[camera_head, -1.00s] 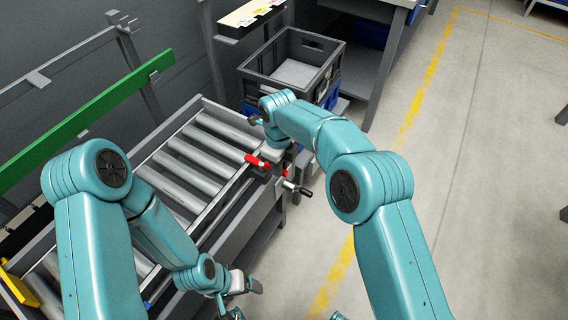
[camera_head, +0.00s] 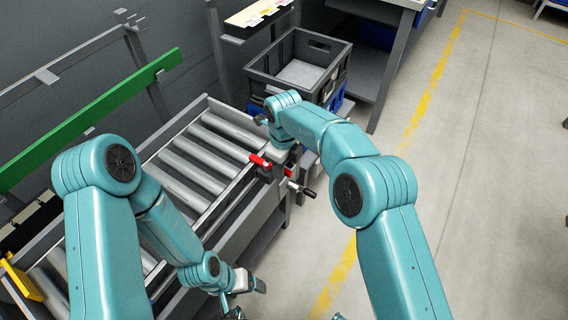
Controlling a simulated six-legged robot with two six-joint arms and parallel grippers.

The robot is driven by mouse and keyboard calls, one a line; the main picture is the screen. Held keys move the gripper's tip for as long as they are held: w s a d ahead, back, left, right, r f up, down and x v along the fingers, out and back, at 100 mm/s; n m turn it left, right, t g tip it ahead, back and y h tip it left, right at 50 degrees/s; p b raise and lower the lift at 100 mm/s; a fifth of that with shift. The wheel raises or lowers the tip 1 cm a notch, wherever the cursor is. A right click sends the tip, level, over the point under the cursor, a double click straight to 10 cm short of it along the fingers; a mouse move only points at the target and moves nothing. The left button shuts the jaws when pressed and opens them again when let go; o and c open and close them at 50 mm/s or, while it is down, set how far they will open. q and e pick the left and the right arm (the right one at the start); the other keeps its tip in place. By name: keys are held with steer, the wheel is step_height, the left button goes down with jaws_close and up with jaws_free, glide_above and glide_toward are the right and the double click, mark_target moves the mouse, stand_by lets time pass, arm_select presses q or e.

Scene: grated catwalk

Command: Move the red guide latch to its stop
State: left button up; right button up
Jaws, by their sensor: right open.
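The red guide latch (camera_head: 260,161) shows as a short red bar at the right side rail of the roller conveyor (camera_head: 217,205). A small red part also shows just right of it, beside a dark-handled crank (camera_head: 302,188). My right gripper (camera_head: 276,170) is at the rail by the latch, pointing down. It is open; its fingers are partly hidden by its own wrist, and I cannot tell whether they touch the latch. My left gripper (camera_head: 250,296) hangs low near the conveyor's near right side, away from the latch. Its fingers are small and unclear.
A grey crate (camera_head: 262,88) stands on a blue one beyond the conveyor's far end, with a grey workbench (camera_head: 393,65) behind. A green rail (camera_head: 90,120) runs along the left. A yellow part (camera_head: 22,282) is at lower left. The floor to the right is open.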

step_height(320, 180, up, 16)
steer(key=p, duration=0.3)
steer(key=shift+r, duration=0.15)
